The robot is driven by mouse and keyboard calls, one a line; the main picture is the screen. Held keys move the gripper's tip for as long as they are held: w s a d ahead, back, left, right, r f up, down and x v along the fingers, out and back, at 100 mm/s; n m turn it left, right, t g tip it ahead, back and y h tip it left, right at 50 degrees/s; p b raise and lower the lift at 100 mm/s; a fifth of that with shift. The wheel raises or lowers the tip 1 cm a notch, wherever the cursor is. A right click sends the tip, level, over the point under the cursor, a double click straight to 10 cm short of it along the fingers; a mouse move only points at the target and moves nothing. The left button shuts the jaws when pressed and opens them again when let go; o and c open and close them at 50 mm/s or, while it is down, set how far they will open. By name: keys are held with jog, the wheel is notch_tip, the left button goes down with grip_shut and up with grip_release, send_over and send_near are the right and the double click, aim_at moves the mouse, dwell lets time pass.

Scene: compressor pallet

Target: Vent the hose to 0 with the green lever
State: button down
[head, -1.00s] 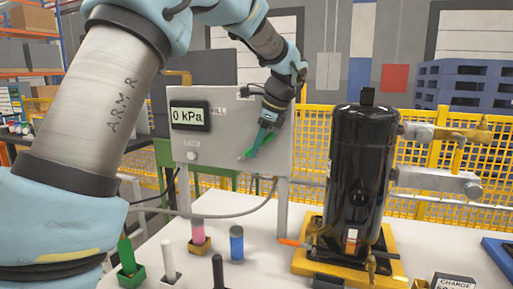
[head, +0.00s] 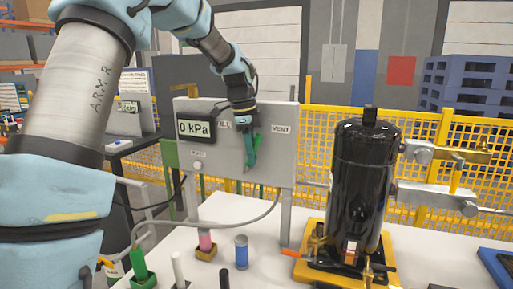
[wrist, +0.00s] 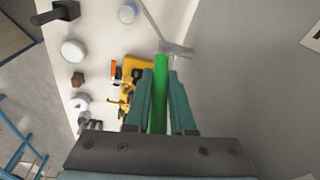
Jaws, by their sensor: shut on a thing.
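The grey panel (head: 272,165) stands upright behind the white table. Its display (head: 195,127) reads 0 kPa. FILL and VENT labels are on its upper part, with my gripper (head: 249,158) in front between them. The gripper points down and is shut on the green lever. In the wrist view the green lever (wrist: 158,110) lies between the two teal fingers of my gripper (wrist: 160,85). In the head view the fingers hide most of the lever, so its exact angle is hard to tell. The grey hose (head: 235,222) curves from the panel's lower right to the left.
A black compressor (head: 360,190) stands on a yellow base (head: 312,268) at right. Green (head: 138,262), pink (head: 206,240) and blue (head: 241,250) capped items stand at the table's front left. A yellow mesh fence (head: 420,130) runs behind.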

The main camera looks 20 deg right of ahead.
jog(key=shift+w+a+r+g+h, duration=0.1)
jog(key=shift+w+a+g+h, duration=0.3)
jog(key=shift+g+h, duration=0.3)
jog(key=shift+w+a+r+g+h, duration=0.1)
jog(key=shift+w+a+g+h, duration=0.25)
jog(key=shift+g+h, duration=0.3)
jog(key=c, duration=0.8)
grip_release()
jog(key=shift+o, duration=0.2)
jog(key=b+v, duration=0.1)
jog(key=v, duration=1)
jog(key=shift+a+f+b, duration=0.1)
jog(key=shift+b, duration=0.2)
jog(key=s+a+f+n+t+y, duration=0.2)
jog(key=s+a+f+n, duration=0.7)
jog(key=a, duration=0.4)
jog(key=s+a+f+n+t+y, duration=0.2)
jog(key=s+a+f+n, duration=0.7)
jog(key=a+n, duration=0.5)
notch_tip(320, 180, down, 2)
jog(key=shift+a+f+n, duration=0.1)
jog(key=shift+a+n, duration=0.05)
jog(key=shift+n, duration=0.15)
